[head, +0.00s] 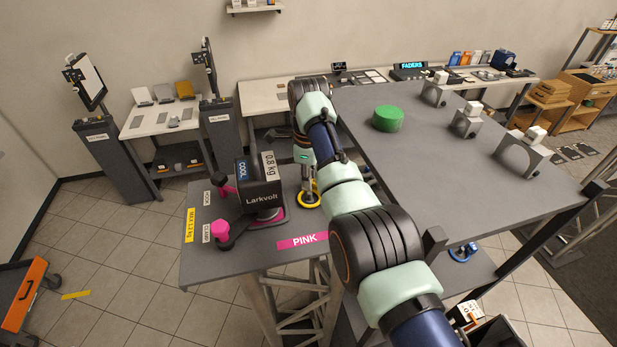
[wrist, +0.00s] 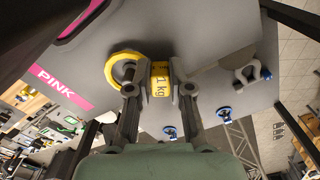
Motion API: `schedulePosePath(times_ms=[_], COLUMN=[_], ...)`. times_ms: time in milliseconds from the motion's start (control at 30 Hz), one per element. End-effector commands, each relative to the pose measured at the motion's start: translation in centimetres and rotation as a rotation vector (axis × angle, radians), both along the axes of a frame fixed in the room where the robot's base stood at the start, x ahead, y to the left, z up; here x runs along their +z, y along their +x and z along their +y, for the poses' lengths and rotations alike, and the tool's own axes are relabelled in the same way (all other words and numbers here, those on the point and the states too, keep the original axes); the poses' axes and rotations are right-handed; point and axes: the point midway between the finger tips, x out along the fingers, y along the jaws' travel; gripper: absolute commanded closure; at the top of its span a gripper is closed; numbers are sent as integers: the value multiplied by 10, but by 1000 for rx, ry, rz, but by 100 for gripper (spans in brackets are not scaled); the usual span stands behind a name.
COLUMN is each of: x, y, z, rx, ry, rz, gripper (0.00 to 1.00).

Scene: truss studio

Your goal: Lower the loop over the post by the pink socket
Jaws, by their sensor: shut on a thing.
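A yellow loop (head: 310,201) is at the right edge of the small grey table (head: 225,260), right of the pink socket (head: 272,217). In the wrist view the loop (wrist: 111,65) joins a yellow block (wrist: 160,76) marked 1 kg. My gripper (wrist: 160,88) is shut on this block, one finger on each side. A grey upright shape (wrist: 129,72) shows inside the loop and looks like the post. I cannot tell how far down the loop sits on it. In the head view my arm partly hides the gripper.
A pink PINK label (head: 303,240) lies at the table's front.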

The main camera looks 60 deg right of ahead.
Motion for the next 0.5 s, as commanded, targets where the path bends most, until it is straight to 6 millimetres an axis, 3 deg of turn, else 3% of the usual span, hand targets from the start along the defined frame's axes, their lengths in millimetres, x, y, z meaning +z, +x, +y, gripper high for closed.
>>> schedulePosePath(times_ms=[367, 400, 500], x=[-2, -2, -2], y=[0, 0, 0], z=[0, 0, 0], rx=[0, 0, 0], ry=[0, 0, 0], rz=[0, 0, 0], gripper=[100, 78, 62])
